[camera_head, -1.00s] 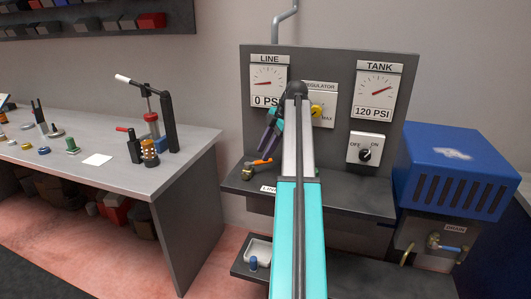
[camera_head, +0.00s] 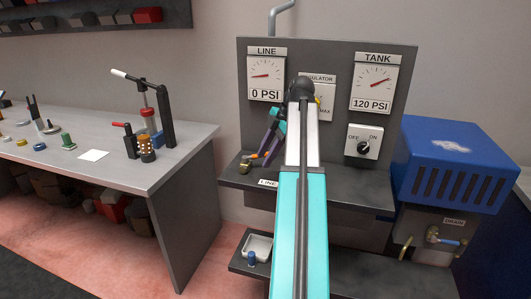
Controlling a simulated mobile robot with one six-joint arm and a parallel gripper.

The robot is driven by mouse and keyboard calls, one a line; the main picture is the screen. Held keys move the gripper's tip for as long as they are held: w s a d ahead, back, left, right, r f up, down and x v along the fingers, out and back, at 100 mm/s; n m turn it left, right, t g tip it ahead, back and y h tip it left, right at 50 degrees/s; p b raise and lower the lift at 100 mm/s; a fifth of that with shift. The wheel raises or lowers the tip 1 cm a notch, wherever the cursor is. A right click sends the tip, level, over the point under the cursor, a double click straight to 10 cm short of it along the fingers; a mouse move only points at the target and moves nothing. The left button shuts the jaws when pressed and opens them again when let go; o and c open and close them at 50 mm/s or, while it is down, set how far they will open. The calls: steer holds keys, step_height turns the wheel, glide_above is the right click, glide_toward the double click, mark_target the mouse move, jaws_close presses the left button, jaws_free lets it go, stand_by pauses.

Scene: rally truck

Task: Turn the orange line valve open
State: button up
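The orange line valve (camera_head: 246,167) sits at the left end of the grey shelf, above the LINE label. It has a brass body and an orange handle (camera_head: 255,157), which is partly covered by my gripper. My gripper (camera_head: 267,154) points down at the handle, with its fingertips at or very near it. My arm hides part of the shelf. I cannot tell whether the fingers are open or closed on the handle. The LINE gauge (camera_head: 266,75) on the panel reads 0 PSI.
The TANK gauge (camera_head: 373,84) reads 120 PSI, above an OFF/ON knob (camera_head: 364,147). The regulator plate (camera_head: 325,92) is partly behind my arm. A blue compressor (camera_head: 455,165) stands at right, with a drain valve (camera_head: 440,238) below. A workbench (camera_head: 120,165) with tools is at left.

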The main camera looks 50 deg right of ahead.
steer(key=shift+s+a+r, duration=0.2)
steer(key=shift+s+a, duration=1.2)
steer(key=shift+s, duration=0.15)
steer(key=shift+c, duration=0.4)
